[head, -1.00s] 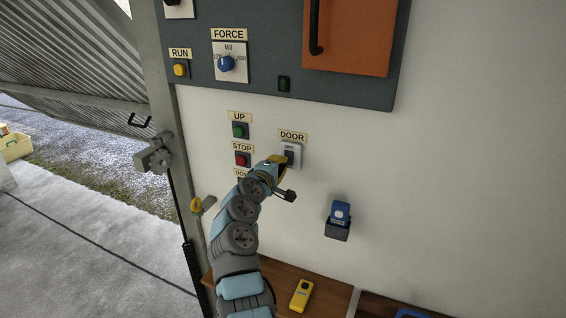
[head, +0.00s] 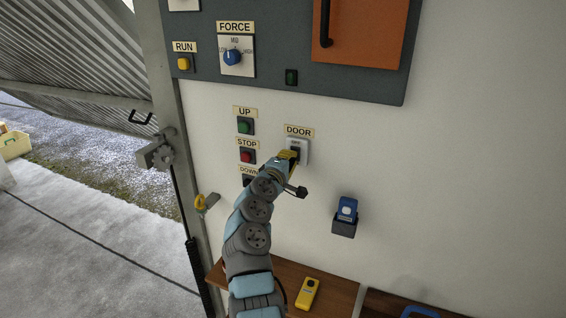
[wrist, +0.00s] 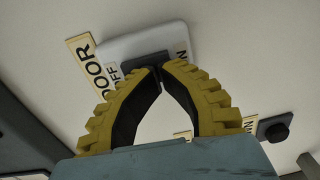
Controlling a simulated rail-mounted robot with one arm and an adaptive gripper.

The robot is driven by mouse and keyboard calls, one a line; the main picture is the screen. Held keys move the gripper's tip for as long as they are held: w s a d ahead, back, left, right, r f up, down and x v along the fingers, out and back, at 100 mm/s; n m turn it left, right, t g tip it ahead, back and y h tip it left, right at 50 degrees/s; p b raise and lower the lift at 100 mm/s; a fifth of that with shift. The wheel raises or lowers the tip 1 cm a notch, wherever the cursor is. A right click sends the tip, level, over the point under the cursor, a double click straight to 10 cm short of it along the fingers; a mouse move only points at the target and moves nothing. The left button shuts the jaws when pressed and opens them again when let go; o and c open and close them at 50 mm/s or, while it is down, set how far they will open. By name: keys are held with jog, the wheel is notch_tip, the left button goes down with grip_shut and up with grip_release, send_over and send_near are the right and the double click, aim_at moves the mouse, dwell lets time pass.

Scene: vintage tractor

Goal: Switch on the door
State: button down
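The door switch (head: 297,146) is a white plate with a dark lever, under the yellow DOOR label (head: 298,131) on the wall. My gripper (head: 292,156) is in front of the plate and hides part of the lever. In the wrist view the yellow ribbed fingers of my gripper (wrist: 160,68) come together at the tips, with nothing seen between them. The tips are at the dark lever (wrist: 143,61) on the white plate (wrist: 155,36); I cannot tell if they touch it. OFF and ON markings lie on either side of the lever, whose position is unclear.
UP (head: 245,126) and STOP (head: 247,155) buttons are close left of my gripper; the DOWN button is partly hidden by my arm. A blue device in a dark holder (head: 344,227) is at lower right. A yellow device (head: 307,293) lies on the wooden shelf below.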

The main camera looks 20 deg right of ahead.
jog(key=shift+w+a+f, duration=0.1)
jog(key=shift+w+f, duration=0.05)
jog(key=f+p+v, duration=0.1)
jog(key=f+v, duration=0.1)
jog(key=v, duration=1.1)
jog(key=shift+s+a, duration=0.25)
jog(key=shift+s, duration=0.15)
dwell(0.3)
